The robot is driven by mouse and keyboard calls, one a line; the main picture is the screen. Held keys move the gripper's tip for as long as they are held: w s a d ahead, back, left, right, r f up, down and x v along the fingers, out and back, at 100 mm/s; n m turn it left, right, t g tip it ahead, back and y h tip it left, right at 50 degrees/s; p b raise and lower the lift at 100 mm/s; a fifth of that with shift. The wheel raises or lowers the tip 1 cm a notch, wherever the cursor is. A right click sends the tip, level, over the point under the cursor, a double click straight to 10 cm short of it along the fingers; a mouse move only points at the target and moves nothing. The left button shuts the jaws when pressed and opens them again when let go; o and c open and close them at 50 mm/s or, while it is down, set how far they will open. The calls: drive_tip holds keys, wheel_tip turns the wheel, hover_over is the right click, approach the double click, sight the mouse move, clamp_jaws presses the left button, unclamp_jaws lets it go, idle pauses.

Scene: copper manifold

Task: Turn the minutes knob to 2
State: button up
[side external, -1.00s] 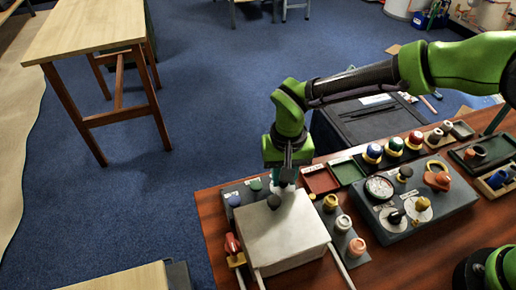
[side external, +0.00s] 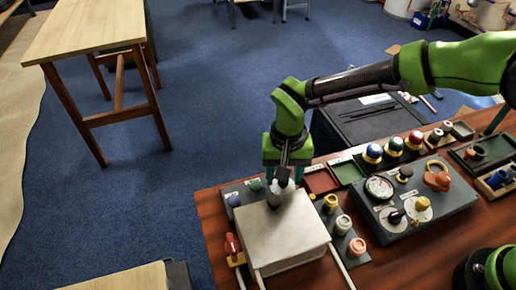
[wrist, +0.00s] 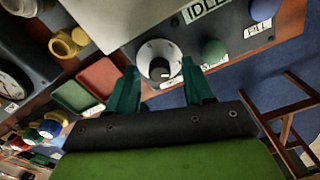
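A dark knob on a white marked dial (wrist: 158,62) lies just ahead of my gripper in the wrist view. Its legend is too small to read, so I cannot confirm that it is the minutes knob. My gripper (wrist: 161,80) is open, its two teal fingers apart on either side of the dial's near edge, with nothing held. In the side view, my gripper (side external: 283,175) points down over this knob at the back of the left panel. Contact with the knob cannot be told. A black knob (side external: 397,216) and yellow knob (side external: 422,203) sit on white dials on the right panel.
A pale box (side external: 284,232) stands close in front of the knob. Green (wrist: 214,52) and blue (wrist: 262,9) buttons are nearby. Red (side external: 320,180) and green (side external: 346,171) trays lie to the right. A gauge (side external: 379,187) and orange handle (side external: 437,180) are on the right panel.

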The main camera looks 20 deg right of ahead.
wheel_tip(320, 180, up, 17)
idle(0.6)
drive_tip(key=s+d+r+t, duration=0.1)
drive_tip(key=s+d, duration=0.3)
drive_tip(key=d, duration=0.5)
drive_tip(key=s+d+r+t+y, duration=0.1)
drive_tip(key=s+d+t, duration=0.2)
drive_tip(key=d, duration=0.6)
drive_tip(key=s+d+r+t+y, duration=0.1)
drive_tip(key=s+d+t, duration=0.2)
drive_tip(key=s+d, duration=0.4)
drive_tip(key=shift+d, duration=1)
